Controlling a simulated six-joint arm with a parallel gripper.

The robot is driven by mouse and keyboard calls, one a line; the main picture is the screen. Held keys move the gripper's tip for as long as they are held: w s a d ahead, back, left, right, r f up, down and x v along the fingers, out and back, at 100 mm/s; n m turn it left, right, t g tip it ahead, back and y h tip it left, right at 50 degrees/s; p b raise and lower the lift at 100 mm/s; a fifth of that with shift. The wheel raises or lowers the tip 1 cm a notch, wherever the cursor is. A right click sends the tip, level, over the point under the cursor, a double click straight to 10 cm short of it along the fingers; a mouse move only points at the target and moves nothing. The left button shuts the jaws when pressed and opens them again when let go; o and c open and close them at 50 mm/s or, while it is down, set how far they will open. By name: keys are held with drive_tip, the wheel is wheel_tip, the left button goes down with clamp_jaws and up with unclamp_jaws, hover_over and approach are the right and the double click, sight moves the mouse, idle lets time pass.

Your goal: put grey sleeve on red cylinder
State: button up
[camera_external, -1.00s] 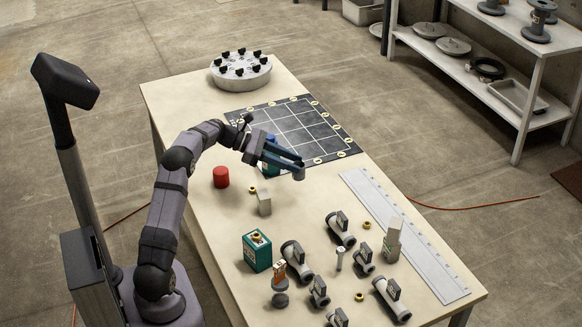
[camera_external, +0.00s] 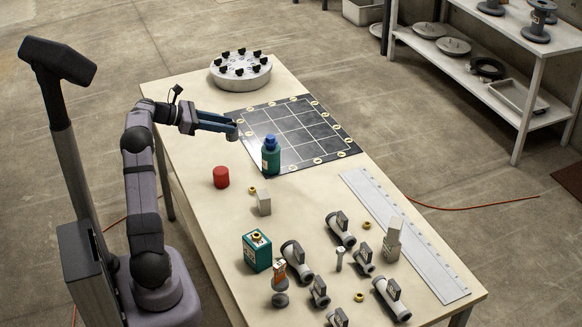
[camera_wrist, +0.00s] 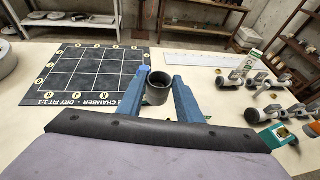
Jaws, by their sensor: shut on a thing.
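The red cylinder (camera_external: 221,177) stands upright on the table in the external view, left of the green bottle. My gripper (camera_external: 233,130) is shut on the grey sleeve (camera_wrist: 158,88), which shows as a dark grey, hollow ring with its open end toward the wrist camera. In the external view the grey sleeve is small at the fingertips, above the table and farther back than the red cylinder, not touching it. The red cylinder does not show in the wrist view.
A teal bottle with a blue cap (camera_external: 271,155) stands at the near edge of the black grid mat (camera_external: 300,125). A small grey block (camera_external: 264,203) and a teal box (camera_external: 257,252) stand nearer. Several pipe fittings crowd the near end. A round grey flange (camera_external: 240,72) sits at the back.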

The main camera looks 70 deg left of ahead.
drive_tip(key=s+a+n+y, duration=0.1)
drive_tip(key=s+a, duration=0.1)
drive_tip(key=s, duration=0.2)
drive_tip(key=shift+n+y, duration=0.4)
drive_tip(key=shift+y, duration=0.2)
drive_tip(key=shift+s+d+f+p, duration=0.1)
drive_tip(key=shift+f+p, duration=0.2)
drive_tip(key=shift+f, duration=1.75)
drive_tip(key=shift+s+d+f+p, duration=0.1)
drive_tip(key=shift+f+p, duration=0.25)
drive_tip(key=shift+f, duration=1.75)
drive_tip(key=shift+s+d+f+p, duration=0.1)
drive_tip(key=shift+f+p, duration=0.2)
drive_tip(key=shift+f, duration=1.75)
drive_tip(key=shift+w+f, duration=0.1)
drive_tip(key=o, duration=1)
drive_tip(key=b+v, duration=0.2)
drive_tip(key=v, duration=1)
